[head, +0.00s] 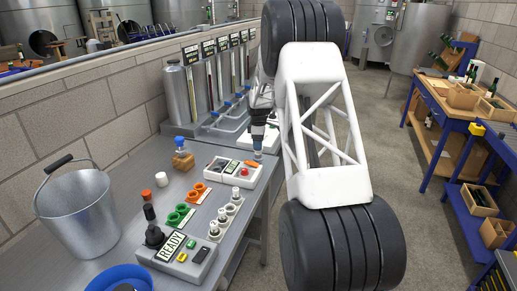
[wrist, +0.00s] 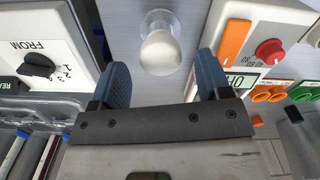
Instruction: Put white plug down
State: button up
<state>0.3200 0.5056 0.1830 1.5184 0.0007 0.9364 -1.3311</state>
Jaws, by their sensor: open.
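The white plug (wrist: 160,52) shows in the wrist view, with a rounded white body and a paler, clear-looking round end beyond it. It is over the grey bench top, just ahead of the gap between my fingers. I cannot tell whether it touches the bench. My gripper (wrist: 163,82) is open, with one blue finger on each side of the gap and neither seen touching the plug. In the head view my gripper (head: 258,154) is low over the bench, by the far right end of the switch panel. The plug cannot be made out there.
A white switch panel (head: 215,172) with an orange switch and red button is close to my gripper. A white box with a black knob (wrist: 38,65) is on the other side. Rings, small bottles and a bucket (head: 78,215) stand nearer; bare bench lies left of the panel.

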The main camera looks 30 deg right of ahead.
notch_tip(320, 180, up, 8)
dwell(0.4)
dwell(0.3)
jog(key=shift+a+r, duration=0.1)
jog(key=shift+r, duration=0.05)
jog(key=s+a+r+m, duration=0.2)
jog(key=s+a+r, duration=0.35)
jog(key=s, duration=0.35)
jog(key=s+a+r+m+t, duration=0.1)
jog(key=s+a+r+m, duration=0.1)
jog(key=s+a+r, duration=0.45)
jog(key=s+a+r+m, duration=0.2)
jog(key=s+a+r, duration=0.3)
jog(key=s, duration=0.6)
jog(key=s+a+f+m, duration=0.1)
jog(key=s+a, duration=0.3)
jog(key=s, duration=0.7)
jog(key=s+a+f+m+t, duration=0.1)
jog(key=s+a+f+m, duration=0.1)
jog(key=s, duration=0.9)
jog(key=s+a+f+m, duration=0.2)
jog(key=s+a, duration=0.4)
jog(key=s, duration=0.6)
jog(key=shift+f+m+t, duration=0.25)
jog(key=shift+m+t, duration=0.05)
jog(key=shift+m, duration=0.1)
